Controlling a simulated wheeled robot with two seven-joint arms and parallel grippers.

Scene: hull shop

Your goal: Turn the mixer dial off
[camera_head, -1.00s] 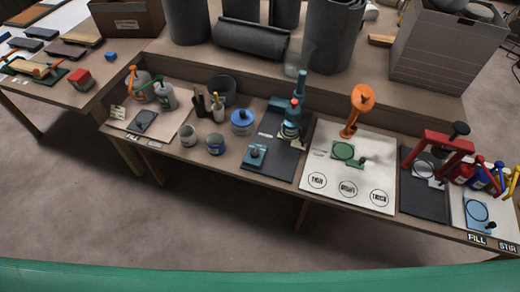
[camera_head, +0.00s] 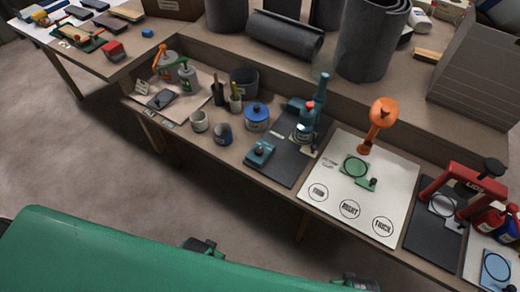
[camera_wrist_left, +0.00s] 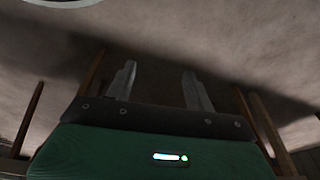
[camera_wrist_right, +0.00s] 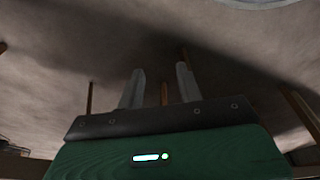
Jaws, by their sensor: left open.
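The teal mixer (camera_head: 307,122), with a red part near its top, stands on a dark mat (camera_head: 287,160) at the middle of the bench in the head view. A small teal box with a knob (camera_head: 261,152) sits at the mat's front left; it looks like the mixer's dial, but its setting is too small to read. My left gripper (camera_wrist_left: 158,85) is open and empty in the left wrist view. My right gripper (camera_wrist_right: 160,85) has its fingers apart with nothing between them in the right wrist view. Both wrist views show only floor and table legs beyond the fingers.
Open floor (camera_head: 130,180) lies before the bench (camera_head: 190,149).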

